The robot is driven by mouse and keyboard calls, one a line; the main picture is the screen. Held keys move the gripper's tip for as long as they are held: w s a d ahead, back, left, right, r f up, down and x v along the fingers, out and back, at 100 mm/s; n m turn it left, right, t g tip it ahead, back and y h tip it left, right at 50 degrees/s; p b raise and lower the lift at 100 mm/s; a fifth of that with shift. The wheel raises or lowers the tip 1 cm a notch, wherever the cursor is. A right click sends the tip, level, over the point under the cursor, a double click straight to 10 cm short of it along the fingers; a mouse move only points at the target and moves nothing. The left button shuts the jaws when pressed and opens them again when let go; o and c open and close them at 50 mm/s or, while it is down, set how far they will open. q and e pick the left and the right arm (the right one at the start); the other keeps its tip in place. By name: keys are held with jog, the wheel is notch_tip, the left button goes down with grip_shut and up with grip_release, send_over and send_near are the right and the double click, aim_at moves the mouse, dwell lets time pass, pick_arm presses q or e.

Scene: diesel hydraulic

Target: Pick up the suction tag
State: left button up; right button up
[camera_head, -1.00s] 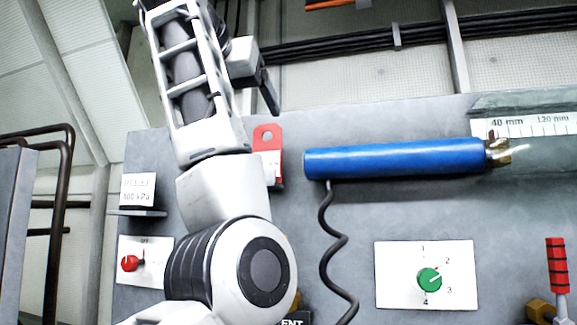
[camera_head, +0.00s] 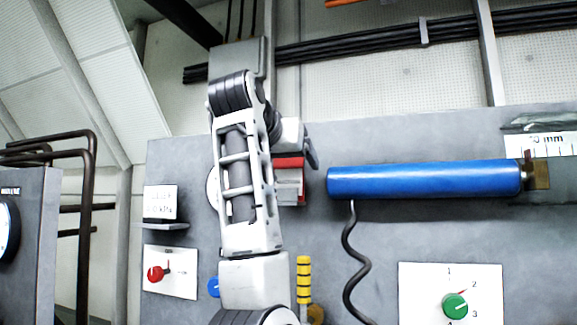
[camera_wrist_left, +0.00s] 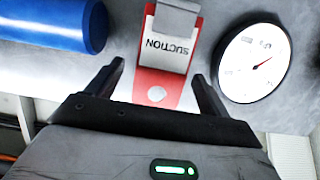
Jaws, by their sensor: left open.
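The suction tag (camera_wrist_left: 150,86) is a red plate with a white label reading SUCTION, upside down in the left wrist view. In the head view its red part (camera_head: 289,163) shows on the grey panel, left of the blue cylinder, partly hidden by my left arm. My left gripper (camera_wrist_left: 157,72) is open, with one dark finger on each side of the tag's red end. Gaps show between the fingers and the tag. In the head view my left gripper (camera_head: 311,150) is seen side-on at the tag's top. My right gripper is not in view.
The blue cylinder (camera_head: 425,180) with a coiled black cable (camera_head: 351,250) sits right of the tag. A round gauge (camera_wrist_left: 253,62) is on the tag's other side. Below are a red knob (camera_head: 156,273), a yellow-black handle (camera_head: 304,280) and a green dial (camera_head: 454,305).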

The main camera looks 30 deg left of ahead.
aim_at(288, 162)
pick_arm(q)
jog(key=x, duration=0.3)
jog(key=shift+w+a+p, duration=0.1)
jog(key=shift+w+p, duration=0.05)
jog(key=shift+p, duration=0.2)
jog(key=c, duration=1)
jog(key=shift+c, duration=0.2)
